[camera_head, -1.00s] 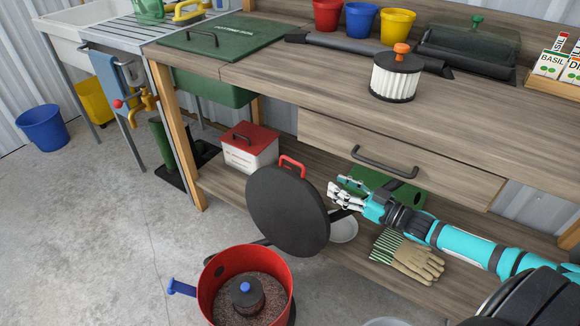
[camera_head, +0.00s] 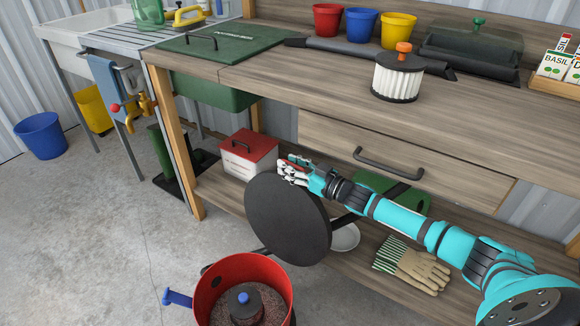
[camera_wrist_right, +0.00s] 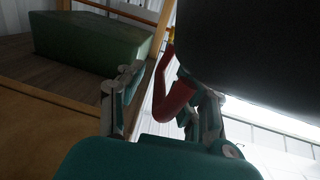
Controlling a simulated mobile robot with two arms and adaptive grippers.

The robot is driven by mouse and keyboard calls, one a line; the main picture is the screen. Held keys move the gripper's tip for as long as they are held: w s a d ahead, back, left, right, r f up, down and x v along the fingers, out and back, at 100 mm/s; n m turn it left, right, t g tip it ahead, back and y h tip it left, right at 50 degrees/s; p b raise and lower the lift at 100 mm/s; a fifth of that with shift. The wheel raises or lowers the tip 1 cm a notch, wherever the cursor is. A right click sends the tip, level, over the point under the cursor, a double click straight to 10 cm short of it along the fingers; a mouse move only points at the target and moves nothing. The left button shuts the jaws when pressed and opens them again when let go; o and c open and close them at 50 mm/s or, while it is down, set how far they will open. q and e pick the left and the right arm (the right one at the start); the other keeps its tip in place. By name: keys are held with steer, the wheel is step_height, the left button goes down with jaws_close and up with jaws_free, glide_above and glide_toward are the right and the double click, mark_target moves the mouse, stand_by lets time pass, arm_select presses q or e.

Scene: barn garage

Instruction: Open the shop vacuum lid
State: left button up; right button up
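The shop vacuum has a red drum (camera_head: 207,293) on the floor at the bottom of the head view. Its round black lid (camera_head: 285,222) stands swung up, steeply tilted, clear of the drum's open top. A dark motor or filter part with a blue knob (camera_head: 242,297) shows inside the drum. My right gripper (camera_head: 293,171) is at the lid's upper edge, largely covering the red lid handle. In the wrist view, the red handle (camera_wrist_right: 172,92) lies between the spread fingers (camera_wrist_right: 160,112), nearer the right-hand ones. The dark lid (camera_wrist_right: 265,60) fills the upper right. My left gripper is out of view.
The wooden workbench (camera_head: 260,82) stands behind, its lower shelf holding a red-lidded white box (camera_head: 248,155) and striped gloves (camera_head: 412,266) close to my right arm. A drawer with a black handle (camera_head: 388,164) is above the arm.

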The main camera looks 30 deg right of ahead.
steer(key=shift+w, duration=0.2)
jaws_close()
stand_by(0.4)
